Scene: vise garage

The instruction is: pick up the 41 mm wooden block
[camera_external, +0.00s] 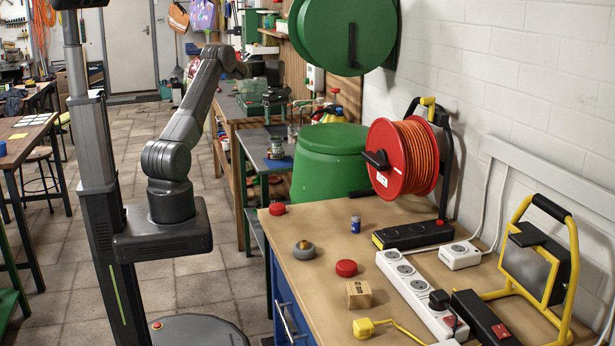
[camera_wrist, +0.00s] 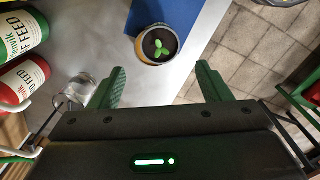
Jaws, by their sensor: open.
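The small wooden block (camera_external: 358,294) lies on the tan workbench top in the external view, near its front, with dark print on one side. My gripper (camera_wrist: 158,86) shows in the wrist view with its two green fingers wide apart and nothing held between them. It is over the grey bench, well behind and to the left of the block. The block is not in the wrist view. A small potted seedling (camera_wrist: 158,45) stands beyond the fingertips.
Near the block are a red round lid (camera_external: 346,268), a white power strip (camera_external: 420,292), a yellow plug (camera_external: 364,328) and a grey round piece (camera_external: 304,250). Feed bottles (camera_wrist: 22,82) are left of my gripper.

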